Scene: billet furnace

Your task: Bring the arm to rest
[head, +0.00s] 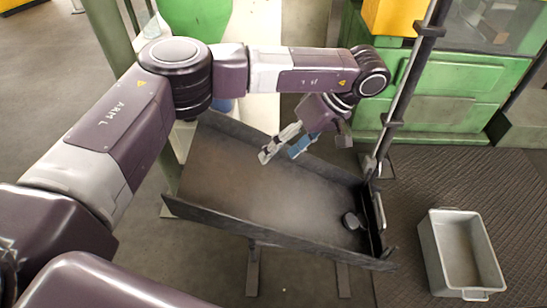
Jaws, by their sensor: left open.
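My left arm comes in from the left and reaches across the upper part of the head view. My left gripper (283,146) hangs over the far edge of a dark metal chute tray (232,228). It is open, with its fingers apart and nothing between them. My right gripper does not show.
A grey bin (433,258) stands on the dark ribbed floor mat at the right. A dark upright post (403,88) rises by the tray's right end. Green machinery (450,88) with a yellow box (392,17) stands behind. Open floor lies in front of the tray.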

